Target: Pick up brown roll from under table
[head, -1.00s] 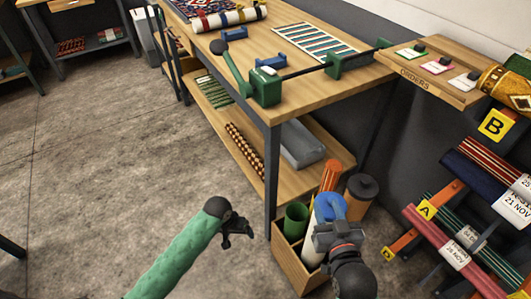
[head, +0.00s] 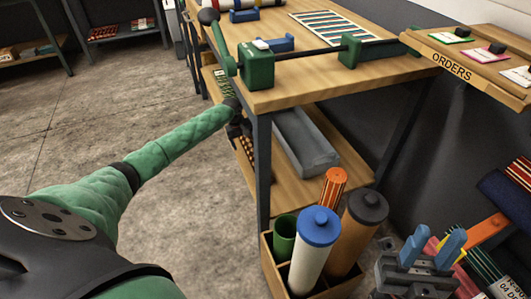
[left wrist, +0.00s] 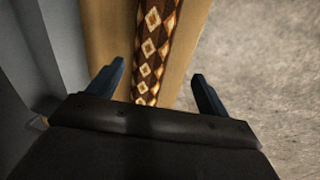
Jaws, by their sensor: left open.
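The brown roll with cream and orange diamonds (left wrist: 157,40) lies on the wooden lower shelf (left wrist: 183,45) under the table. In the head view only a small part of the roll (head: 248,150) shows past my left gripper (head: 237,125). That gripper is at the table's left side, below the top. In the left wrist view my left gripper (left wrist: 158,72) is open, with one blue finger on each side of the roll and space between; it does not hold it. My right gripper (head: 432,250) is open and empty at the lower right, its blue fingers apart.
A grey tray (head: 305,140) sits on the shelf beside the roll. The table leg (head: 263,170) and tabletop edge (head: 310,98) are close to my left gripper. A divided wooden bin (head: 268,265) with several upright tubes stands in front. The floor at left is clear.

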